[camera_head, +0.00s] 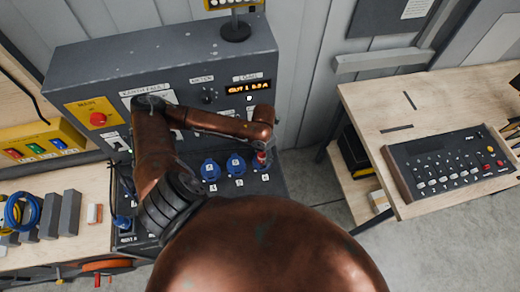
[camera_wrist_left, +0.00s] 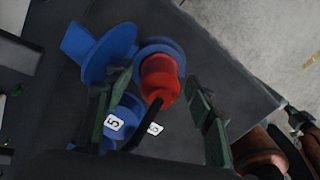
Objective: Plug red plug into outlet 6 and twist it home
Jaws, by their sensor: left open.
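The red plug (camera_wrist_left: 160,78) sits at the mouth of a blue outlet (camera_wrist_left: 170,47) in the left wrist view, its black cable trailing toward the camera. Whether it is fully seated or twisted cannot be told. The outlet's blue lid (camera_wrist_left: 108,55) stands open beside it. My left gripper (camera_wrist_left: 158,82) is open, one finger on each side of the plug, with a visible gap on the right. In the head view the red plug (camera_head: 260,159) shows at the rightmost outlet, above label 6 (camera_head: 265,177), under my left arm. My right gripper is not in view.
Blue outlets 5 (camera_head: 236,164) and 4 (camera_head: 210,170) are close on the left. The grey console (camera_head: 150,60) with a lit display (camera_head: 249,87) rises behind. A table (camera_head: 440,95) with a keypad panel (camera_head: 450,160) stands right, across a floor gap.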

